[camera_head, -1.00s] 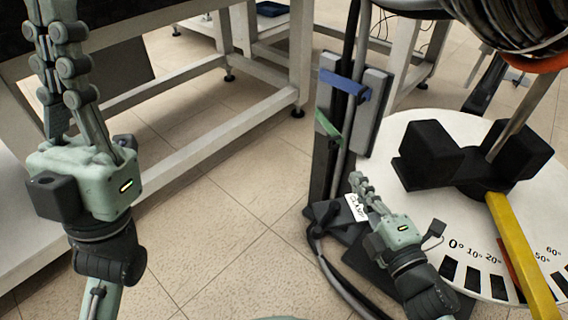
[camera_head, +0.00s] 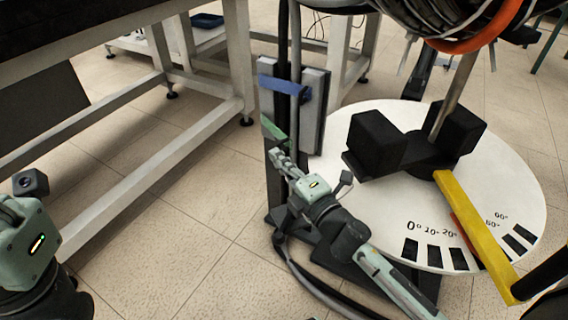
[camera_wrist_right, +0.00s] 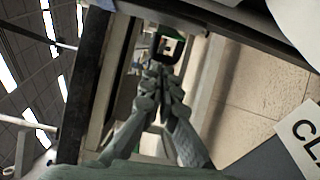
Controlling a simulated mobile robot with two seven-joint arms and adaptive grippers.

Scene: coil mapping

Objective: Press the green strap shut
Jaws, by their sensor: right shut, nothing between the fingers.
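The green strap (camera_head: 273,129) is on the dark upright post, below a blue strap (camera_head: 285,90), in the head view. It sticks out to the left of the post at a slant. My right gripper (camera_head: 276,153) is shut and empty, its fingertips just below the green strap. I cannot tell whether they touch it. In the right wrist view the closed fingers (camera_wrist_right: 155,70) point at a dark shape with a green edge (camera_wrist_right: 170,48), which I cannot make out clearly. My left gripper's body (camera_head: 30,240) shows at the lower left; its fingers are out of frame.
A white round dial plate (camera_head: 480,250) with angle marks, black blocks (camera_head: 376,142) and a yellow bar (camera_head: 470,220) stands right of the post. A coil of cables (camera_head: 460,25) hangs above it. A white-framed table (camera_head: 150,185) is at left. Floor between is clear.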

